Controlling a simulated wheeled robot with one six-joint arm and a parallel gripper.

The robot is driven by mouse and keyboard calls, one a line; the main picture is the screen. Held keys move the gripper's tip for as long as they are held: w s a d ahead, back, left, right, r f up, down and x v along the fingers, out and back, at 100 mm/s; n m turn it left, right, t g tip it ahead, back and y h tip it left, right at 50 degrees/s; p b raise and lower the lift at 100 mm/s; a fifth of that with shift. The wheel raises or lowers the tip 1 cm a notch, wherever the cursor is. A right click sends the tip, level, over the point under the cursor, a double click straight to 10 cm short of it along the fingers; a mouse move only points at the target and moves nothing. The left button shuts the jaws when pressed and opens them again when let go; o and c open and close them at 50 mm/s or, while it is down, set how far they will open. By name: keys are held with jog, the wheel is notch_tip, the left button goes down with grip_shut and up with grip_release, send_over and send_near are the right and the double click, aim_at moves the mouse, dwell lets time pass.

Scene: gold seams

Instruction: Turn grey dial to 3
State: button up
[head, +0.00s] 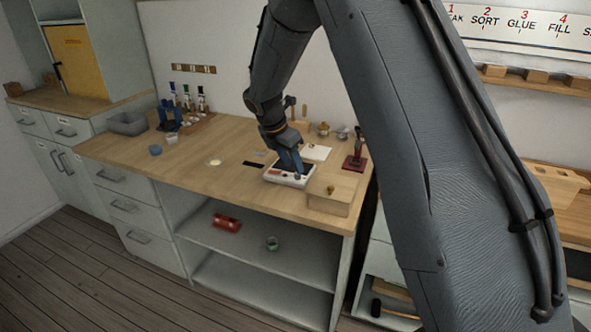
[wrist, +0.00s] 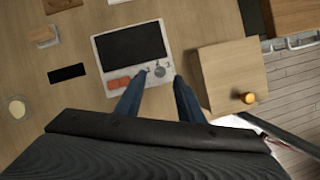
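The grey dial (wrist: 160,71) is a small round knob on a white panel (wrist: 104,70) with a dark screen and orange-red buttons. The panel also shows in the head view (head: 272,178), lying on the wooden worktop. My gripper (wrist: 160,75) points down over the panel, its two blue fingers apart. In the wrist view the dial appears in the gap between the fingertips; I cannot tell whether either finger touches it. In the head view my gripper (head: 291,168) hides part of the panel. The dial's marks are too small to read.
A wooden box (wrist: 225,65) with a round knob stands close to the right of the panel. A dark red stand (head: 354,160) is behind the box. A black strip (wrist: 67,73) and a pale round dish (head: 215,162) lie to the left. The worktop's front left is clear.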

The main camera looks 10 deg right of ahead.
aim_at(295, 180)
jog(key=shift+x, duration=1.95)
grip_shut()
